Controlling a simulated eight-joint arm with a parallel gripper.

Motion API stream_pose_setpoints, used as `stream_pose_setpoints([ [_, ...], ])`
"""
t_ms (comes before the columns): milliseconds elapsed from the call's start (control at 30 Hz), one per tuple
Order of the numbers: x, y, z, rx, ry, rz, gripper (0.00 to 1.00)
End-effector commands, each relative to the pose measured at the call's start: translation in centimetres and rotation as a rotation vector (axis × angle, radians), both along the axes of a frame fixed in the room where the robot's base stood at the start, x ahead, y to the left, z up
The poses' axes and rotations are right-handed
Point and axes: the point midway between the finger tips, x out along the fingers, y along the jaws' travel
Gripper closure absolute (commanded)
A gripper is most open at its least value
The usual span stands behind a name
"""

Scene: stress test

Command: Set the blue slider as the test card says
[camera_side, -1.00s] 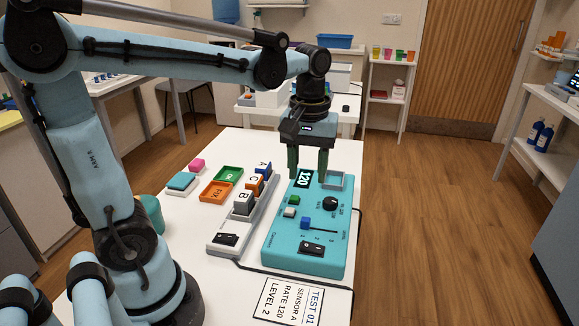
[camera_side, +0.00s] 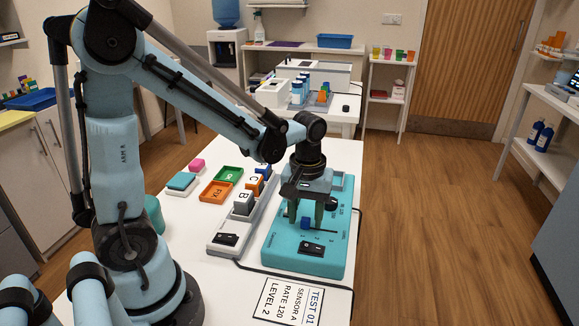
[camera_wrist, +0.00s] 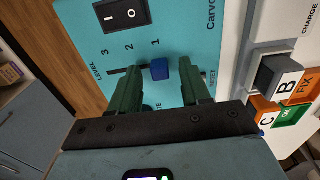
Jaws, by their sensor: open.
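The blue slider (camera_side: 306,223) is on the teal console (camera_side: 283,258). In the wrist view the blue slider (camera_wrist: 160,69) stands by the "1" end of the LEVEL scale, with 2 and 3 further left. My gripper (camera_side: 306,213) is open above the console, fingers pointing down. In the wrist view my gripper (camera_wrist: 159,72) has a finger on each side of the slider, with gaps showing; whether its tips are at slider height I cannot tell. The test card (camera_side: 289,300) reads TEST 01, SENSOR A, RATE 120, LEVEL 2. My gripper hides the console's display and much of its knob.
A black rocker switch (camera_side: 312,248) sits just in front of the slider. A grey charging rack (camera_side: 227,238) with lettered blocks stands left of the console. Green (camera_side: 228,174) and orange (camera_side: 216,191) trays lie further left. A dark cable runs along the console's front.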

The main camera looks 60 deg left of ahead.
Motion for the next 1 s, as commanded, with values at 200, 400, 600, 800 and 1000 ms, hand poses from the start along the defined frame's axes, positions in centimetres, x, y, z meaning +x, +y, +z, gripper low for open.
stream_pose_setpoints([
  [200,-0.01,0.0,-0.23,0.0,0.0,0.0,0.53],
  [400,-0.01,0.0,-0.21,0.0,0.0,0.0,0.65],
  [600,-0.01,0.0,-0.2,0.0,0.0,0.0,0.96],
  [800,-0.01,0.0,-0.19,0.0,0.0,0.0,1.0],
  [1000,0.47,-0.44,-0.18,0.0,0.0,-0.002,1.0],
])
